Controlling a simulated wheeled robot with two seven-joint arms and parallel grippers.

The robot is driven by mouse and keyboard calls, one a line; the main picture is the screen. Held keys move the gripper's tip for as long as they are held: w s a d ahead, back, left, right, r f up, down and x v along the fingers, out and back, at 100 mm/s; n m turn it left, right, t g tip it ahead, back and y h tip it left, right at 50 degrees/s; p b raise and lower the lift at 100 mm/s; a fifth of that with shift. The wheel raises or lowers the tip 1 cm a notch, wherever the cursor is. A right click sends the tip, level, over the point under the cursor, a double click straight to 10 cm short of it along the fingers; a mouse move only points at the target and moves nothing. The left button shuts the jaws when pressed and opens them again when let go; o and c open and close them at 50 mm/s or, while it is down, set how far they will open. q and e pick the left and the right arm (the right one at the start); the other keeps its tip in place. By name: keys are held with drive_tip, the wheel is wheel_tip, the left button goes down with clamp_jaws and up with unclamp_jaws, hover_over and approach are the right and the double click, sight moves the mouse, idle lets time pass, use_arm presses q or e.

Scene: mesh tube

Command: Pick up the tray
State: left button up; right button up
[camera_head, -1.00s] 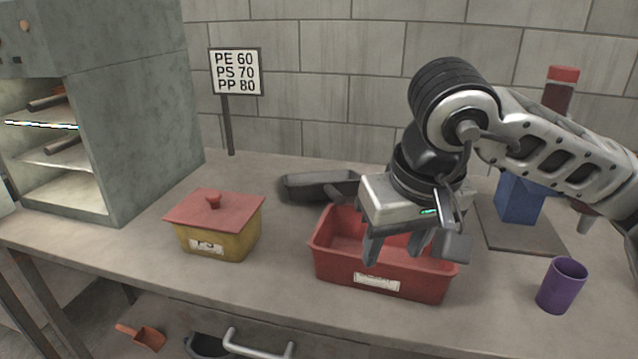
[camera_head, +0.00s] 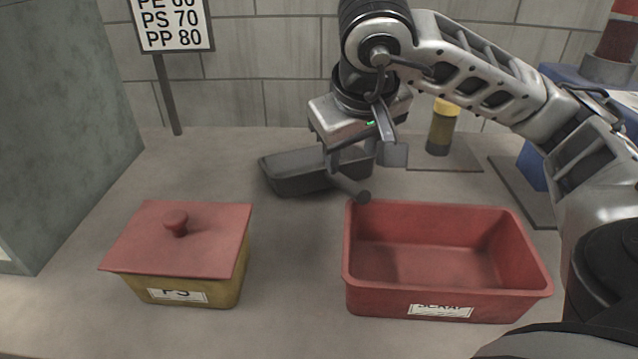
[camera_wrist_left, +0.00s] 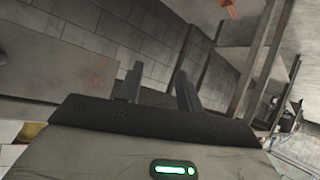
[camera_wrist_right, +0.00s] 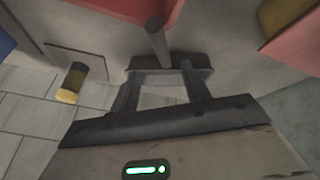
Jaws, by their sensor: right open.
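The dark grey tray (camera_head: 288,172) lies on the bench behind the red bin, with a round bar handle (camera_head: 350,189) pointing toward the front right. My right gripper (camera_head: 355,163) is over the tray's right end, fingers pointing down. In the right wrist view, its open fingers (camera_wrist_right: 160,84) straddle part of the tray (camera_wrist_right: 168,63), and the handle (camera_wrist_right: 155,42) extends beyond them. I cannot tell whether the fingers touch it. My left gripper (camera_wrist_left: 158,74) shows only in the left wrist view, fingers apart with nothing between them.
The red bin (camera_head: 445,300) stands just in front of the tray. A yellow box (camera_head: 190,290) with a red lid (camera_head: 215,225) stands front left. A yellow-capped jar (camera_head: 441,128) stands behind right. A sign (camera_head: 172,22) stands at the back left.

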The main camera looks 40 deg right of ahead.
sight(346, 180)
drive_tip(key=x, duration=0.4)
drive_tip(key=shift+w+f, duration=0.1)
drive_tip(key=shift+f, duration=0.1)
drive_tip(key=shift+b+x, duration=0.3)
drive_tip(key=shift+x, duration=2.35)
drive_tip(key=shift+a, duration=0.15)
drive_tip(key=shift+f+b, duration=0.25)
drive_tip(key=shift+b, duration=0.1)
clamp_jaws()
